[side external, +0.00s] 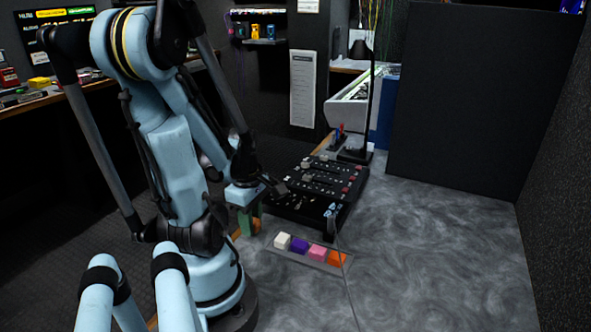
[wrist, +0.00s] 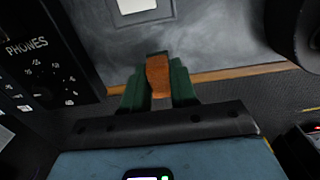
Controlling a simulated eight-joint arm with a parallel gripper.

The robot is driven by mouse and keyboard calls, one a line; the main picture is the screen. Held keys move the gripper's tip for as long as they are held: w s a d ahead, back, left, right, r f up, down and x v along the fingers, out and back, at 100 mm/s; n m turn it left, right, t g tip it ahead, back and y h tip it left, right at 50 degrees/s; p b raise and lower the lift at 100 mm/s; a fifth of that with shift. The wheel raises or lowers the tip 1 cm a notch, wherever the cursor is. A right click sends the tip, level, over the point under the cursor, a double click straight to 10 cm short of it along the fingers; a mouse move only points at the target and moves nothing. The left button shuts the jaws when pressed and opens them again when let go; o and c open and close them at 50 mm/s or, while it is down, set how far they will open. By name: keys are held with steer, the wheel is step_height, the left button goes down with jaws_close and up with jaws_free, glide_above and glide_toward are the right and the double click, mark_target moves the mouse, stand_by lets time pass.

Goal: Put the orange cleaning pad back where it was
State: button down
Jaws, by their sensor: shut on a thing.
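My gripper (wrist: 158,72) has green fingers shut on an orange-brown pad (wrist: 158,76), which stands out between the fingertips in the wrist view. In the side view my gripper (side external: 250,222) hangs left of a shallow grey tray (side external: 268,250), and a bit of orange shows by its fingers. The tray holds a white block (side external: 283,240), a purple block (side external: 300,245), a pink block (side external: 318,253) and, at its right end, another orange block (side external: 337,259). My gripper is apart from the tray.
A black mixing console (side external: 320,185) stands just behind the tray. A wooden edge strip (wrist: 230,73) borders the grey marbled surface (wrist: 215,40). A black panel marked PHONES (wrist: 40,65) is at left in the wrist view. The grey surface right of the tray (side external: 440,250) is clear.

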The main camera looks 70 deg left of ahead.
steer(key=shift+f, duration=0.95)
steer(key=shift+f, duration=0.15)
steer(key=c, duration=0.9)
jaws_free()
